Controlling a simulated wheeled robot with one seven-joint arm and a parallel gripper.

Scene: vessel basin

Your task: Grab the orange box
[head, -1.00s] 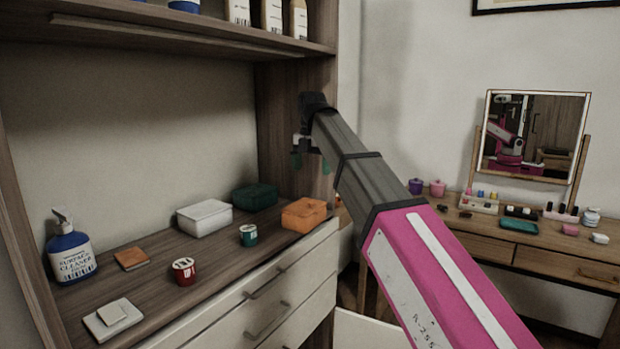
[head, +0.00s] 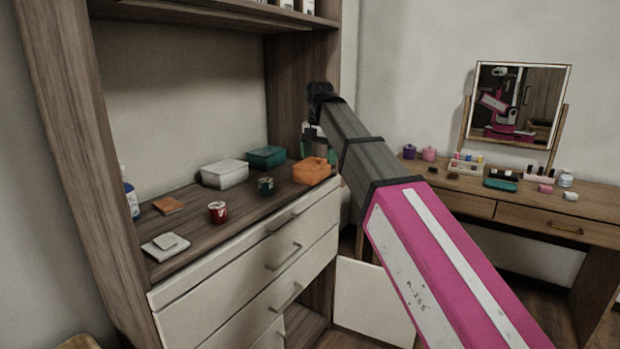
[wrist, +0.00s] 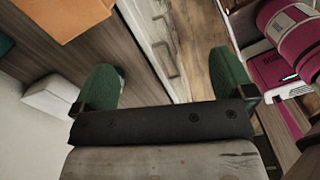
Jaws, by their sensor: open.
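The orange box (head: 311,172) sits at the right end of the wooden counter, close to its front edge. It also shows at the top left of the wrist view (wrist: 66,16), cut off by the frame. My gripper (head: 318,152) is above and behind the box in the head view, partly hidden by my own arm. In the wrist view its two green fingers (wrist: 168,78) are spread wide with nothing between them. The box lies outside the fingers there, beyond the left one. I cannot tell the exact gap between gripper and box.
A white box (head: 224,174) and a green box (head: 266,157) stand left of the orange box. The cabinet side wall and the shelf above bound the space.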

